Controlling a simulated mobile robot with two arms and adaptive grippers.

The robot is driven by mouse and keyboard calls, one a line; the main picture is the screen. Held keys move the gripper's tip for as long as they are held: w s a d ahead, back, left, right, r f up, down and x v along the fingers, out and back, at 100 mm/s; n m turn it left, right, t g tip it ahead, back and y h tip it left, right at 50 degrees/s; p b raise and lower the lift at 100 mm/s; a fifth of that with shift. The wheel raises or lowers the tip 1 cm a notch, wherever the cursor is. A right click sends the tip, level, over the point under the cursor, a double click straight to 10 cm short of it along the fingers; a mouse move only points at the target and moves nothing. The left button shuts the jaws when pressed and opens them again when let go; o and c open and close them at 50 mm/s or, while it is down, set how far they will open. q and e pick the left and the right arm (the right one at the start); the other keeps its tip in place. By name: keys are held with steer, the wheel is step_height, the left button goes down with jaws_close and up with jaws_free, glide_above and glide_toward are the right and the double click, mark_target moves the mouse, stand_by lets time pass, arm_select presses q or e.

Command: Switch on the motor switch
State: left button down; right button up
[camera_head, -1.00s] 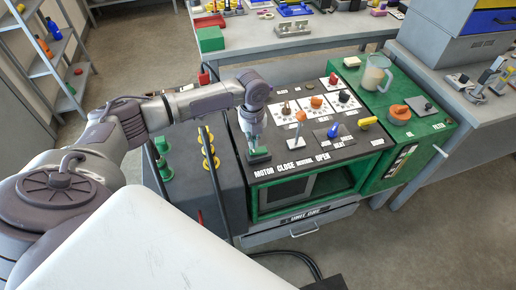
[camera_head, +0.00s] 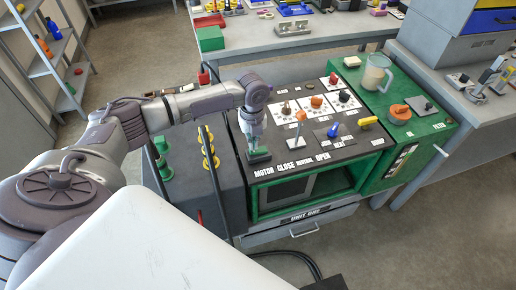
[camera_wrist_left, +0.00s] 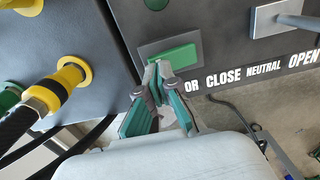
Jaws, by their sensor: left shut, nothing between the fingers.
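The motor switch is a green rocker (camera_wrist_left: 178,58) in a grey frame on the black panel, above the word MOTOR, which my gripper partly covers in the left wrist view. In the head view the switch (camera_head: 260,157) sits at the panel's front left corner. My left gripper (camera_wrist_left: 155,68) is shut and empty, pointing down with its tips at the switch's left end. The tips look to be at or very near its surface; contact is not certain. In the head view the left gripper (camera_head: 254,147) stands over the switch. My right gripper is not in view.
Yellow hose fittings (camera_wrist_left: 68,78) are left of the gripper. A clear jug (camera_head: 376,74) stands on the green cart top at the back right.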

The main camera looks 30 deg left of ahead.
arm_select(q)
steer(key=shift+f+b, duration=0.35)
steer(key=shift+f, duration=0.55)
stand_by(0.3)
step_height(320, 180, up, 7)
steer(key=p, duration=0.7)
steer(key=shift+p, duration=0.3)
